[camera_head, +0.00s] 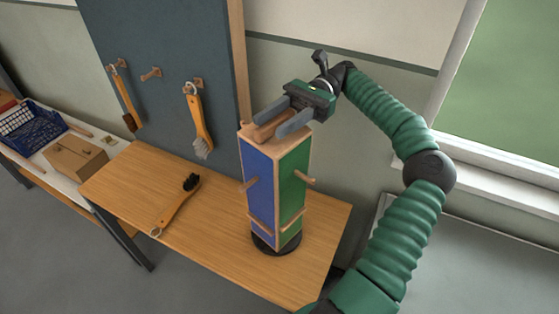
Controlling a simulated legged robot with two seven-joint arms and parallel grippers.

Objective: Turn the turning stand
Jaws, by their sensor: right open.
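The turning stand (291,182) is a tall wooden box with a blue face and a green face, upright on a round black base (276,243) on the wooden table. Short wooden pegs stick out of its faces. A wooden bar (266,130) lies across its top. My right gripper (267,126) is over the top of the stand, its two grey fingers open on either side of the bar. I cannot tell whether the fingers touch the bar. My left gripper is not in view.
A brush with black bristles (175,208) lies on the table (130,182) left of the stand. Two brushes (202,122) hang from pegs on the blue-grey board (170,45) behind. A blue basket (32,127) and a wooden box (75,158) are at far left.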

